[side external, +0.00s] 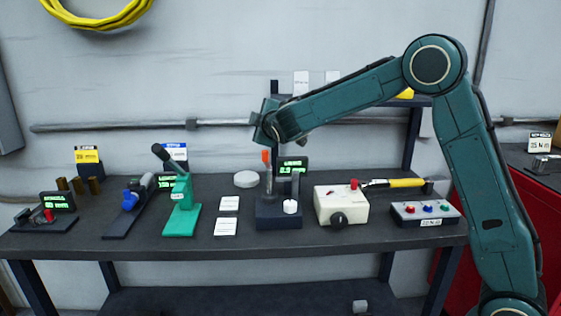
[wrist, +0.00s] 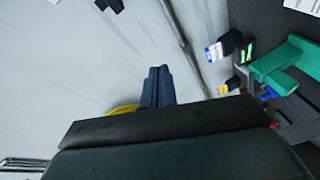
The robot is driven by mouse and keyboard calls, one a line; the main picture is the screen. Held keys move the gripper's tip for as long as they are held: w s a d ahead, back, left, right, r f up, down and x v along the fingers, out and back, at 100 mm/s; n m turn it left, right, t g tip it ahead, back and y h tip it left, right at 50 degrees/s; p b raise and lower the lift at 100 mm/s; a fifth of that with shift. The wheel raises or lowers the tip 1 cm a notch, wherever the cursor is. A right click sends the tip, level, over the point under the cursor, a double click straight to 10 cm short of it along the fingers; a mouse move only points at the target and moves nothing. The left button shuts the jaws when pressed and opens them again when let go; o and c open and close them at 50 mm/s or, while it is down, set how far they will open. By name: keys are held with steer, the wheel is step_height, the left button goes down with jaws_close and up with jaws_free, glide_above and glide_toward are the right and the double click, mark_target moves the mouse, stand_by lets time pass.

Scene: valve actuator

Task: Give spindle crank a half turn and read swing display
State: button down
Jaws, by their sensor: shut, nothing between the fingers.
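My gripper (wrist: 158,72) is shut and empty in the wrist view, its two dark fingers together against the grey wall. In the side view its wrist end (side external: 268,125) hangs above the middle of the bench, and the fingertips are not clear there. Below it stands a dark-based device (side external: 279,214) with an upright post, an orange-tipped handle (side external: 266,157) and a white knob (side external: 290,206). A small display with green digits (side external: 293,166) stands behind it, partly hidden and too small to read surely. I cannot tell which part is the spindle crank or which display shows swing.
A green lever press (side external: 182,219), a blue-handled fixture (side external: 131,200) and a small display unit (side external: 58,201) stand left. A cream box with a dark knob (side external: 341,204), a yellow-handled tool (side external: 393,183) and a button box (side external: 425,213) stand right. White cards (side external: 226,226) lie in front.

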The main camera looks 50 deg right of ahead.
mark_target(268, 177)
steer(key=s+a+f+n+t, duration=0.1)
steer(key=a+f+n, duration=0.2)
steer(key=f, duration=1)
steer(key=shift+f+n+t+h, duration=0.3)
steer(key=shift+f+n, duration=0.05)
steer(key=shift+n, duration=0.35)
steer(key=shift+w, duration=0.1)
steer(key=w+d, duration=0.5)
steer(key=d, duration=0.2)
steer(key=shift+w, duration=0.35)
steer(key=shift+d, duration=0.15)
stand_by(0.4)
